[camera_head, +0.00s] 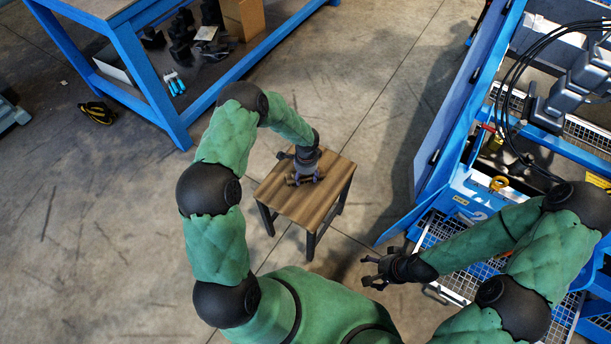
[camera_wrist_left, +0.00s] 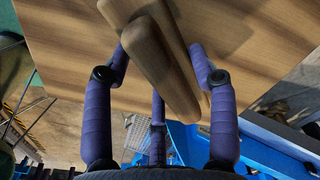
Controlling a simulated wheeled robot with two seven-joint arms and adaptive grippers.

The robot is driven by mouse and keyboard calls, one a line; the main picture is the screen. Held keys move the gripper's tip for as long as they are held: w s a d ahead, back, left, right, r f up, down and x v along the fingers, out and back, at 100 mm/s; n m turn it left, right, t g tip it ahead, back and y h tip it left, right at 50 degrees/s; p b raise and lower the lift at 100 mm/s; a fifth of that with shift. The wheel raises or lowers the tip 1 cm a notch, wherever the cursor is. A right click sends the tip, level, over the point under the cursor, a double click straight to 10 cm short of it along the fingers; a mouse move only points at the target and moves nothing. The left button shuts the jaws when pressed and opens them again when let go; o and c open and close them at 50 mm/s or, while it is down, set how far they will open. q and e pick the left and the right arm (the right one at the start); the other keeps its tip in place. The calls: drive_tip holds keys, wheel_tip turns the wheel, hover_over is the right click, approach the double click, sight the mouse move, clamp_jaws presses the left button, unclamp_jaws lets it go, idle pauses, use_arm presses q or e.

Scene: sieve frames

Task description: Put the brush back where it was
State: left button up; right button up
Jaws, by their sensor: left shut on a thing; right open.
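The brush (camera_wrist_left: 150,60) is a light wooden piece, with a rounded bar and another wooden part behind it in the left wrist view. My left gripper (camera_wrist_left: 162,66) is shut on it, with purple fingers on either side. In the head view my left gripper (camera_head: 306,180) is over the small wooden table (camera_head: 311,208), and the brush shows only as a small brown bit (camera_head: 291,181) beside the fingers. I cannot tell whether the brush touches the tabletop. No bristles can be made out. My right gripper (camera_head: 370,272) is open and empty, to the right of the table.
A blue workbench (camera_head: 130,55) with items on its lower shelf stands at the upper left. A blue rack (camera_head: 450,130) with wire mesh, cables and tools stands at the right, near my right arm. The concrete floor (camera_head: 110,200) at left is mostly clear.

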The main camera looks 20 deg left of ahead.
use_arm(q)
drive_tip(key=shift+f, duration=0.15)
drive_tip(key=o, duration=1.1)
drive_tip(key=shift+r, duration=0.3)
wheel_tip(320, 180, up, 12)
drive_tip(key=p, duration=0.5)
drive_tip(key=shift+d+f, duration=0.15)
drive_tip(key=shift+f, duration=0.1)
drive_tip(key=s+d+f+n+h, duration=0.2)
drive_tip(key=s+d+n, duration=0.4)
drive_tip(key=s, duration=0.5)
drive_tip(key=s+d+f+n+h, duration=0.2)
drive_tip(key=s+d+n, duration=0.5)
drive_tip(key=s, duration=0.4)
drive_tip(key=shift+s+d+f, duration=0.3)
drive_tip(key=shift+s+d, duration=0.1)
drive_tip(key=shift+d, duration=0.4)
